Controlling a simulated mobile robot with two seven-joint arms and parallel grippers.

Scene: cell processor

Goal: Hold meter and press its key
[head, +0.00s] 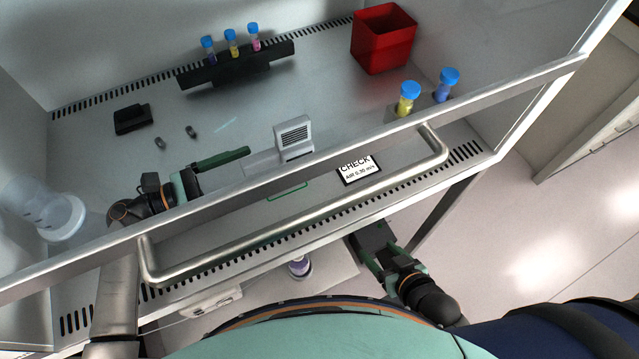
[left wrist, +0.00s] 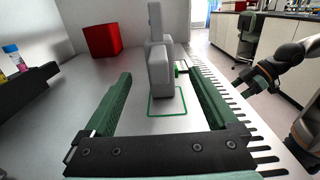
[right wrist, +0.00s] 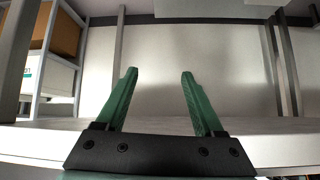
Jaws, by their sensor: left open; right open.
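The meter (head: 294,138) is a pale grey upright device with a slatted head, standing on the cabinet floor. In the left wrist view the meter (left wrist: 160,72) stands ahead between my finger lines, beside a green outline on the floor. I cannot make out its key. My left gripper (left wrist: 158,88) is open and reaches toward the meter from the left, inside the cabinet; no contact shows. In the head view the sash frame hides part of it. My right gripper (right wrist: 158,75) is open and empty, outside the cabinet, low below its front edge.
A metal sash frame with a handle (head: 300,232) crosses the cabinet front. A CHECK card (head: 358,168) lies right of the meter. A black rack (head: 236,68) with capped tubes, a red bin (head: 384,40) and two blue-capped tubes (head: 407,100) stand farther back. A black block (head: 132,119) lies left.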

